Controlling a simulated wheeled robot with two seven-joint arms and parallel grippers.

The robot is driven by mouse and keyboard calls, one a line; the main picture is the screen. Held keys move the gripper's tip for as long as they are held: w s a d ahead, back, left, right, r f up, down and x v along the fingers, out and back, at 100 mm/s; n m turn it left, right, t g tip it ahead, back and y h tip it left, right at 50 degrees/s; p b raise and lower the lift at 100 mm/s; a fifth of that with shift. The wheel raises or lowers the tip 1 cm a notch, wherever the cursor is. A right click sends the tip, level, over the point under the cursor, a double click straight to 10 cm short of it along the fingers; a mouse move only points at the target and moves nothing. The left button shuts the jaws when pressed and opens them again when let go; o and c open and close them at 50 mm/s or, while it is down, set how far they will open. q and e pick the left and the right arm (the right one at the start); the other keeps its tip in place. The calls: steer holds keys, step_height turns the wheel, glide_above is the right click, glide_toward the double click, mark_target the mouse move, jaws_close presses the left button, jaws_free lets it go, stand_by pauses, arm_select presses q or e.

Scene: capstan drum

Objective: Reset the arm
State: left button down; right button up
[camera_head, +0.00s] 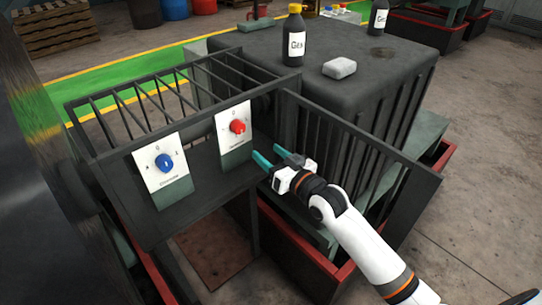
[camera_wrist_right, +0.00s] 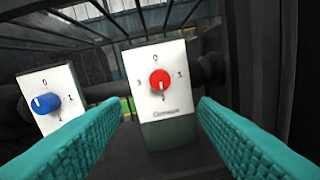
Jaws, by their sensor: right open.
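My right gripper (camera_head: 272,158) is open and empty, just right of and below the red knob (camera_head: 238,126) in the head view. The red knob sits on a white plate (camera_head: 233,117) with position marks around it. In the right wrist view the red knob (camera_wrist_right: 160,81) lies ahead between the two teal fingers (camera_wrist_right: 160,125), apart from both. A blue knob (camera_head: 164,162) on a second white plate is to the left; it also shows in the right wrist view (camera_wrist_right: 46,103). My left gripper is not in view.
Dark metal railings (camera_head: 350,150) surround the panel shelf. A black block (camera_head: 330,70) behind carries a dark bottle (camera_head: 294,38) and a grey sponge-like lump (camera_head: 339,68). A red-edged bin (camera_head: 330,268) lies below my right arm.

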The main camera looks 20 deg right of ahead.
steer(key=s+d+f+m+g+h, duration=0.1)
steer(key=d+f+g+h, duration=0.2)
steer(key=f, duration=1.5)
steer(key=s+d+f+g+h, duration=0.15)
steer(key=s+f, duration=0.35)
steer(key=f, duration=0.5)
steer(key=s+d+f+g, duration=0.1)
steer(key=s+f+g, duration=0.2)
steer(key=s+f, duration=0.5)
steer(key=s+f+g+h+b, duration=0.1)
steer(key=s+f+g, duration=0.3)
steer(key=s+f, duration=1.2)
steer(key=s+f+n+g, duration=0.1)
steer(key=s+f, duration=0.3)
steer(key=s, duration=0.6)
steer(key=s+f+g, duration=0.3)
steer(key=s+f, duration=0.1)
steer(key=s, duration=0.6)
steer(key=shift+s+a+n+h+b, duration=0.3)
steer(key=shift+a+n+h, duration=0.05)
steer(key=shift+a+n, duration=0.05)
steer(key=shift+f+g, duration=0.1)
steer(key=shift+g, duration=0.15)
